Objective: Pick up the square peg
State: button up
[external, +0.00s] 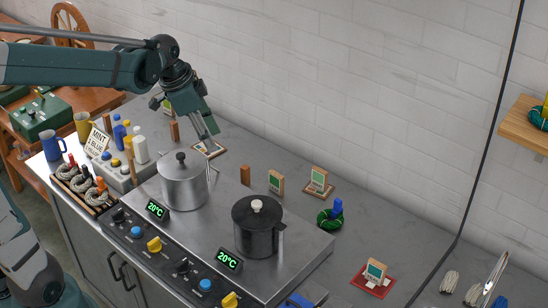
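I cannot tell for sure which thing is the square peg. A small brown upright block (174,131) stands on the counter left of my gripper, and a similar brown block (245,175) stands behind the stove. My gripper (211,137) points down above the back of the counter, behind the steel pot. Below its fingertips is a small flat pale piece with a wooden edge (210,150), partly hidden by the fingers. The fingers look close together, but their gap and anything between them are too small to make out.
A steel pot (184,183) and a black pot (258,232) stand on the stove (300,250). Bottles (140,149) crowd the left. Small framed cards (319,181) and a green coil with a blue post (336,212) stand at the back. A red-based card (374,273) is at right.

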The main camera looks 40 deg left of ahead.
jog(key=w+a+f+m+g+h, duration=0.2)
jog(key=w+a+f+m, duration=0.25)
jog(key=w+f, duration=0.6)
jog(key=m+g+h, duration=0.1)
jog(key=m, duration=0.4)
send_over(243, 166)
jog(key=a, duration=0.2)
notch_tip(243, 166, down, 11)
jog(key=shift+s+a+r, duration=0.15)
jog(key=shift+a, duration=0.05)
jog(key=shift+b+x, duration=0.4)
jog(key=shift+x, duration=0.9)
jog(key=shift+b+x, duration=0.4)
jog(key=shift+x, duration=2.2)
jog(key=shift+d, duration=0.15)
